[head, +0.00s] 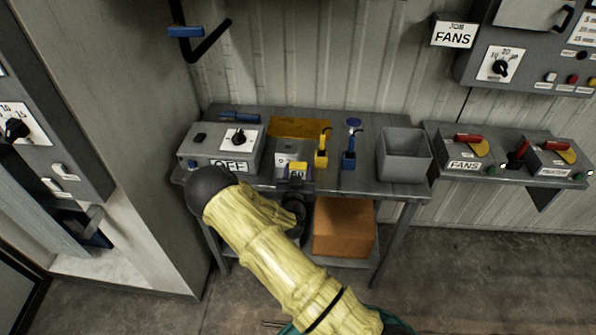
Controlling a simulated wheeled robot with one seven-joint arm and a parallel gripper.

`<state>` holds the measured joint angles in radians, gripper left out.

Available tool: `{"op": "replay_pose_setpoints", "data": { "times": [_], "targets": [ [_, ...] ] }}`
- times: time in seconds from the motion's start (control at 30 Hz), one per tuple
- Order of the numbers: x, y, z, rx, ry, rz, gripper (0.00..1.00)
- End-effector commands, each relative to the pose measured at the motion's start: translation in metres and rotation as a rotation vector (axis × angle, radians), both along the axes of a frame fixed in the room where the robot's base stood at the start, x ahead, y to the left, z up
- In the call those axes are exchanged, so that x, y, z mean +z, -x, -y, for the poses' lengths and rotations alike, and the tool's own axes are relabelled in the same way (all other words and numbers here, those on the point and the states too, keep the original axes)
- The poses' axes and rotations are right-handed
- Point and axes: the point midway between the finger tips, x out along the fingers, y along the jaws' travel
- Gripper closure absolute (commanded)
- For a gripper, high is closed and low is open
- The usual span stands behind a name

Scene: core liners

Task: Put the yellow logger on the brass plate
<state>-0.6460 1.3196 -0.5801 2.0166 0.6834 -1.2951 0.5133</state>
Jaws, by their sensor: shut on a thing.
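The brass plate (299,126) is a flat golden sheet at the back of the bench, against the wall, farther back than the logger. The part of the plate I see is bare. I cannot tell the exact gap between the logger and the bench.
A grey box with a dial and an OFF label (222,149) stands left of the logger. An orange-brown box (344,228) sits below.

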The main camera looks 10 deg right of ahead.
Motion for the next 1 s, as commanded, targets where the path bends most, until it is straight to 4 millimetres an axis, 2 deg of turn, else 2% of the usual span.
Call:
{"op": "replay_pose_setpoints", "data": {
  "times": [0.13,0.17,0.27,0.67,0.87,1.0],
  "targets": [
    [-0.004,0.0,0.0,0.0,0.0,0.0,0.75],
    [-0.003,0.0,0.0,0.0,0.0,-0.001,0.45],
    [-0.003,0.0,0.0,0.0,0.0,-0.001,0.28],
    [0.002,0.0,0.0,0.0,0.001,0.0,0.28],
    [-0.001,0.025,-0.009,0.0,0.0,-0.003,0.28],
    [-0.002,0.052,-0.017,0.001,0.0,-0.003,0.28]
  ]
}}
